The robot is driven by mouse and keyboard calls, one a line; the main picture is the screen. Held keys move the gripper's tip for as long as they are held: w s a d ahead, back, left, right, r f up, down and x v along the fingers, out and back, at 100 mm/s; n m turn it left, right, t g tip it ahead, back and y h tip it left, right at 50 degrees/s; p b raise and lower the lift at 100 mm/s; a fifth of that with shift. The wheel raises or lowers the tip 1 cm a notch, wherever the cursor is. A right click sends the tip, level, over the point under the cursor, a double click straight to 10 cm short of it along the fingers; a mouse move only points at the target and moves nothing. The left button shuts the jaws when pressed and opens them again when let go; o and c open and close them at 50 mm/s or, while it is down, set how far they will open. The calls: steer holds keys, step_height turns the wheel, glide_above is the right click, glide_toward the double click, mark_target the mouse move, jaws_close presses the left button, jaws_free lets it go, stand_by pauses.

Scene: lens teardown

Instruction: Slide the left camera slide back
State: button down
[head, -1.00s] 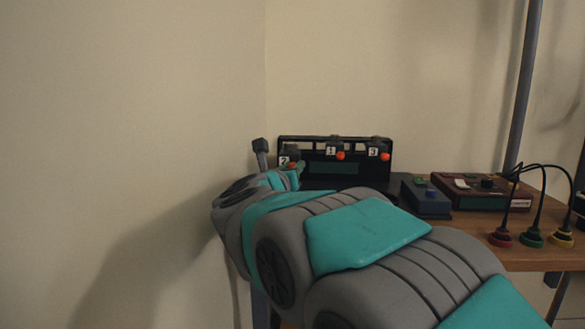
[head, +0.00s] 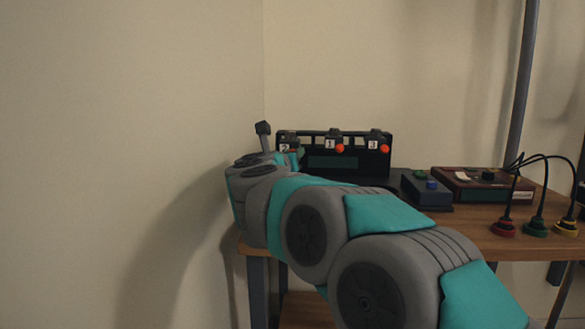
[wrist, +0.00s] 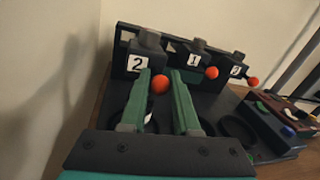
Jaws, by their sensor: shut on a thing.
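The black rack (head: 333,163) has a rail on top with camera slides on it. The left slide, labelled 2 (head: 284,147), is at the rack's left end; it also shows in the wrist view (wrist: 138,64). My gripper (wrist: 160,77) has its green fingers shut on that slide's orange knob (wrist: 160,85). In the head view my gripper (head: 299,154) is partly hidden by my arm. Slide 1 (wrist: 194,60) and slide 3 (wrist: 236,71) stand to the right, their orange knobs free.
A blue-grey box (head: 426,190) and a dark red device (head: 483,184) sit right of the rack on the wooden table (head: 480,235). Several coloured plugs with black cables stand near its front edge. A wall is close on the left. Black rings lie under the fingers.

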mark_target(294, 147)
steer(key=w, duration=0.3)
steer(key=w+p, duration=0.1)
steer(key=w, duration=0.3)
steer(key=shift+w+a+r, duration=0.1)
steer(key=shift+w+r, duration=0.1)
steer(key=c, duration=0.9)
jaws_free()
steer(key=shift+w+f, duration=0.1)
steer(key=shift+c, duration=0.2)
steer(key=shift+b+v, duration=0.65)
steer(key=shift+v, duration=3.3)
